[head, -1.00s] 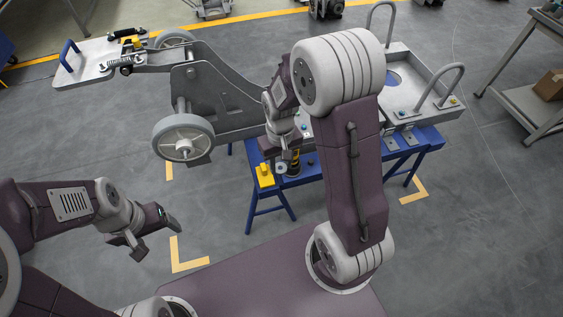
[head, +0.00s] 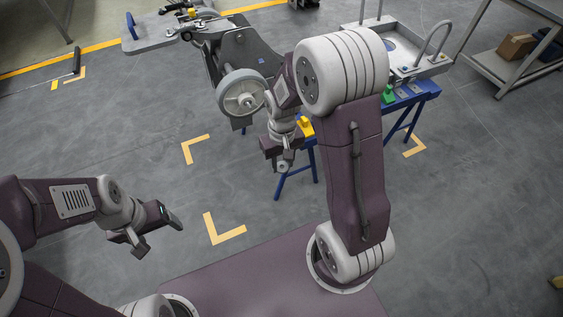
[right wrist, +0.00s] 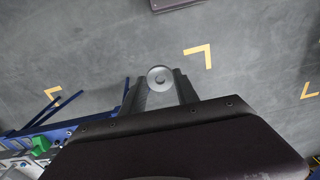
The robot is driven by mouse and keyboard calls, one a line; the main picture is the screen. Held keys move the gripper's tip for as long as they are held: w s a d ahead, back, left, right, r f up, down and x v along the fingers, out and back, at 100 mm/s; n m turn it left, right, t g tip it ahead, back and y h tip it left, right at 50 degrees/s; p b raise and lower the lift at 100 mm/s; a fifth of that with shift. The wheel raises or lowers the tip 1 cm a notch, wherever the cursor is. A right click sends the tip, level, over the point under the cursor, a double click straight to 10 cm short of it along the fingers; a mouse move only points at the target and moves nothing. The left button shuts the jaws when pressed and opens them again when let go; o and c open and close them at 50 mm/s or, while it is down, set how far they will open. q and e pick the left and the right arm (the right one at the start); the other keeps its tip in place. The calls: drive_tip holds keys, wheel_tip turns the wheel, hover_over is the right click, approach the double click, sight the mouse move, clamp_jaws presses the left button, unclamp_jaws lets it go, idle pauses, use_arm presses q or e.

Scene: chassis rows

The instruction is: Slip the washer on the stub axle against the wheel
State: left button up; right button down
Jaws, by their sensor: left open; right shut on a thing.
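The washer (head: 284,167) is a small pale grey disc with a centre hole. My right gripper (head: 283,163) is shut on it and holds it in the air, clear of the bench. In the right wrist view the washer (right wrist: 160,78) sits between the fingertips. The grey-rimmed wheel (head: 229,81) is on the chassis (head: 239,49), up and left of the right gripper. The stub axle (head: 246,100) shows small at the wheel's hub. The washer is apart from the axle. My left gripper (head: 160,239) is open and empty over the floor at lower left.
A blue bench (head: 408,105) with a yellow block (head: 306,126) and a green part (head: 388,94) stands behind my right arm. A grey shelf with a cardboard box (head: 517,46) is at upper right. Open floor lies left of the wheel and between my grippers.

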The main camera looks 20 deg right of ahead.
drive_tip(key=w+f+t+b, duration=0.3)
drive_tip(key=w+t+b, duration=0.1)
drive_tip(key=w+b, duration=0.3)
drive_tip(key=w+f+t+b, duration=0.35)
drive_tip(key=w+b, duration=0.25)
drive_tip(key=b, duration=0.2)
drive_tip(key=w+r+t+b, duration=0.5)
drive_tip(key=w+t+b, duration=0.3)
drive_tip(key=b, duration=0.8)
drive_tip(key=shift+w+a+r+n+t+y, duration=0.15)
drive_tip(key=shift+w+a+n+t+y, duration=0.15)
drive_tip(key=shift+t, duration=0.95)
drive_tip(key=shift+w, duration=0.85)
